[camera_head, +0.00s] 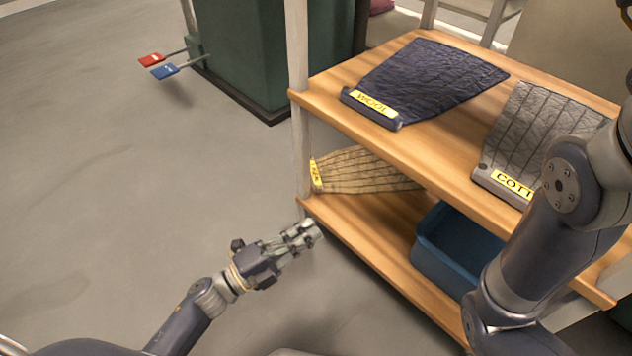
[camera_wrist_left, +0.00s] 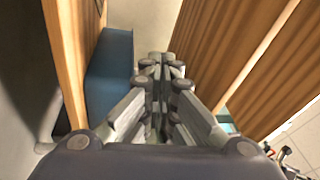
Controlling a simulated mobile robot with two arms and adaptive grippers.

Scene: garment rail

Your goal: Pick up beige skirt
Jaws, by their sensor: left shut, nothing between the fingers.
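The beige skirt (camera_head: 370,172) is pleated and lies on the left part of the rack's lower shelf, under the upper shelf. A yellow label (camera_head: 317,175) is at its left end, its text too small to read surely. The upper shelf hides part of the skirt. My left gripper (camera_head: 309,232) is shut and empty, in front of the lower shelf's left corner, apart from the skirt. Its closed fingers also show in the left wrist view (camera_wrist_left: 160,75), where I cannot make out the skirt. My right arm shows at the right, but its gripper is out of view.
A dark navy garment (camera_head: 430,80) labelled wool and a grey one (camera_head: 545,130) lie on the upper wooden shelf (camera_head: 425,150). A blue bin (camera_head: 440,262) stands on the lower shelf, right of the skirt. A post (camera_head: 298,60) rises at the left corner. The floor at left is clear.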

